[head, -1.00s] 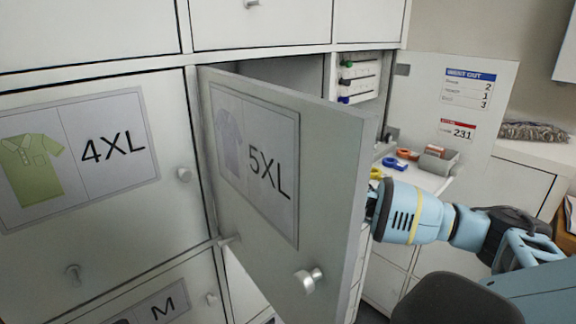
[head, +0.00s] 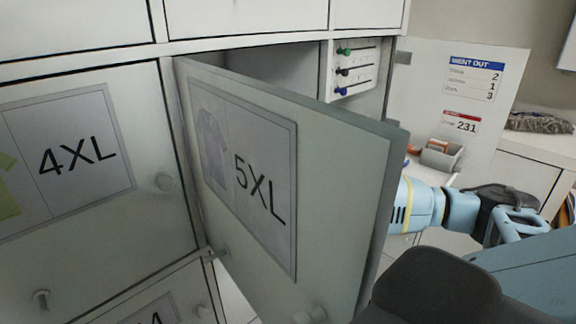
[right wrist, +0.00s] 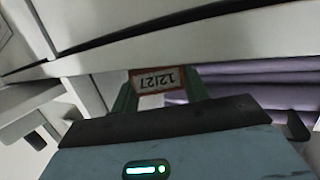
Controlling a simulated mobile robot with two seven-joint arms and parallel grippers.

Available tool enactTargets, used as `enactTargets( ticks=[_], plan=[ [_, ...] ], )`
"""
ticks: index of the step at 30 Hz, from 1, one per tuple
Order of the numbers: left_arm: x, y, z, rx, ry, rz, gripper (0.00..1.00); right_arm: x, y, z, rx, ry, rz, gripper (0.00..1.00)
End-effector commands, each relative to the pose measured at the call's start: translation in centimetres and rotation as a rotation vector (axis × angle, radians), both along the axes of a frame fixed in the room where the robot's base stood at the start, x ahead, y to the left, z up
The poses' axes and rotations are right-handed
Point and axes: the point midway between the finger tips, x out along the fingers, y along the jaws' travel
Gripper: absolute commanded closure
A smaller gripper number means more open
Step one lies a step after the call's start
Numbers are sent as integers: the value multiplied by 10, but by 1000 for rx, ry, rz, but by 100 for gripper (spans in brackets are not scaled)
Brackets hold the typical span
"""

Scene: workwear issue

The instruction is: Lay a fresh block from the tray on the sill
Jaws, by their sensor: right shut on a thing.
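My right gripper (right wrist: 158,92) shows in the right wrist view with green fingers shut on a small block (right wrist: 157,79). The block has a red-edged white label reading 12/27, upside down in the picture. A pale ledge (right wrist: 110,62) runs just beyond it; I cannot tell whether they touch. Purple folded cloth (right wrist: 255,92) lies behind at the right. In the head view the open 5XL door (head: 330,160) hides this gripper; only my arm shows to its right. I cannot make out a tray of blocks for certain. My left gripper is out of view.
The 5XL door juts out towards me, beside the shut 4XL door (head: 120,215). Behind it are a rack with coloured knobs (head: 353,68), a grey holder (head: 441,156) and a panel with a WENT OUT notice (head: 474,78). A dark rounded thing (head: 435,285) fills the lower right.

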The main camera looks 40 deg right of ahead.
Motion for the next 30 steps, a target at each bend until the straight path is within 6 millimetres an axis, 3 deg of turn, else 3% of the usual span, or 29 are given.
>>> enactTargets(
  ticks=[11, 12, 16, 27, 30],
  plan=[
    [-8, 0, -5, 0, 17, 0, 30, 0, 1, -4, 0, 0, 1, 77],
    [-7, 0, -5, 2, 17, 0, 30, 0, 0, -4, 0, 0, 1, 50],
    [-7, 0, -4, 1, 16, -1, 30, 0, 0, -3, 0, 0, 1, 34],
    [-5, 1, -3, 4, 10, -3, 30, 0, 0, 0, 0, -1, 1, 34],
    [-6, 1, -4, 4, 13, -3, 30, -7, 3, 1, -1, 2, 2, 34]
  ],
)
